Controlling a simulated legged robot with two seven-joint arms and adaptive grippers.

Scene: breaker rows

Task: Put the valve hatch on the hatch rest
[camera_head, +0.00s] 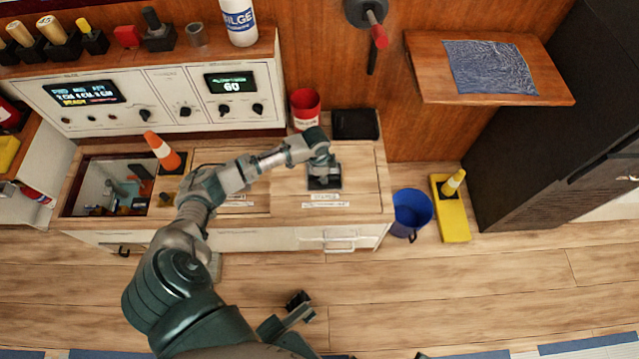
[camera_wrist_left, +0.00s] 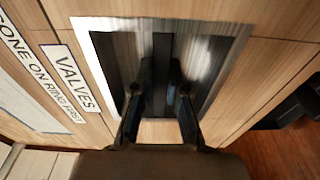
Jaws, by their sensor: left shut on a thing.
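The valve hatch (camera_head: 359,184) is a pale wood panel in the counter top, and it looks flat in place. My left gripper (camera_head: 324,183) points down onto its dark pull with a metal surround. In the left wrist view my gripper (camera_wrist_left: 170,92) has its fingers around a dark bar in the middle of the recess and is shut on it. A label reading "VALVES" (camera_wrist_left: 71,76) lies beside the surround. I cannot tell which thing is the hatch rest. A dark jointed part low in the head view may be my right gripper (camera_head: 299,304); its jaws are unclear.
An open bay (camera_head: 80,200) with fittings is at the counter's left. A red bucket (camera_head: 305,107) and a black flat tray (camera_head: 355,125) stand behind the hatch. A blue bucket (camera_head: 411,212) is on the floor at right.

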